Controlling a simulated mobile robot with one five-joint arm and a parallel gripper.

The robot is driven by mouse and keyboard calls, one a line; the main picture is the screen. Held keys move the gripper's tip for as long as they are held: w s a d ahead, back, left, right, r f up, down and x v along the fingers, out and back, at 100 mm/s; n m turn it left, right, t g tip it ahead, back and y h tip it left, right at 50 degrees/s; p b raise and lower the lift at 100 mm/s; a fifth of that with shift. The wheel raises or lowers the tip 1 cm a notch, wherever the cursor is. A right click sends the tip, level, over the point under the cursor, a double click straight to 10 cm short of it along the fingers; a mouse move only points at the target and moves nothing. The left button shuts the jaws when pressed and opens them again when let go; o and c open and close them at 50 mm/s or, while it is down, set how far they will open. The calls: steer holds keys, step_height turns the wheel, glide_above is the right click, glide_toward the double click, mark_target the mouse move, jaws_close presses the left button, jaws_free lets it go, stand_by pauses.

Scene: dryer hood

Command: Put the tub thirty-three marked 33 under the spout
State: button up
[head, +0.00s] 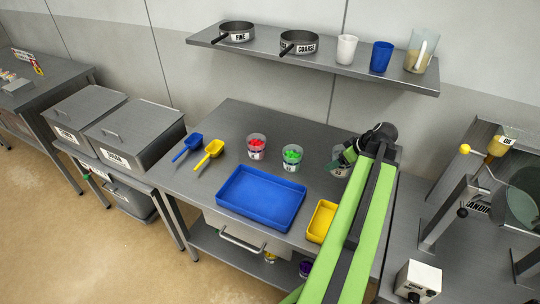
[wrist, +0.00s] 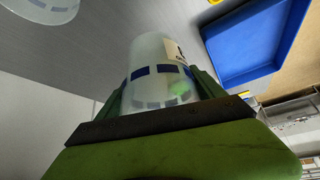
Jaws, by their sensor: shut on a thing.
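A clear tub (head: 340,172) stands at the right of the steel table, partly covered by my gripper (head: 348,157). Its label is small and partly hidden in the head view; it seems to read 33. In the wrist view the same tub (wrist: 156,62) is between my two fingers, with blue marks on its wall and a label turned partly away. A green patch shows low in it; I cannot tell if that is inside or behind. My gripper is shut on this tub.
A tub of red pieces (head: 257,146) and a tub of green pieces (head: 292,156) stand left of my gripper. A blue tray (head: 261,222), a yellow tray (head: 320,232) and two scoops (head: 208,153) lie on the table. A shelf (head: 330,70) with pans and cups hangs above.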

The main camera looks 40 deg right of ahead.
steer(key=b, duration=0.7)
glide_toward(302, 170)
steer(key=shift+w+d+r, duration=0.1)
steer(key=shift+w+r, duration=0.2)
steer(key=shift+w, duration=0.35)
steer(key=shift+w+f, duration=0.1)
steer(key=shift+w, duration=0.45)
steer(key=f+b, duration=0.4)
steer(key=shift+s+a+f+b, duration=0.1)
steer(key=shift+a+f+b, duration=0.1)
steer(key=shift+b, duration=0.1)
steer(key=o, duration=1.3)
steer(key=shift+r, duration=0.1)
steer(key=shift+o, duration=0.2)
steer(key=shift+r+p, duration=0.2)
steer(key=shift+p, duration=0.15)
steer(key=p+v, duration=1)
steer(key=v, duration=0.2)
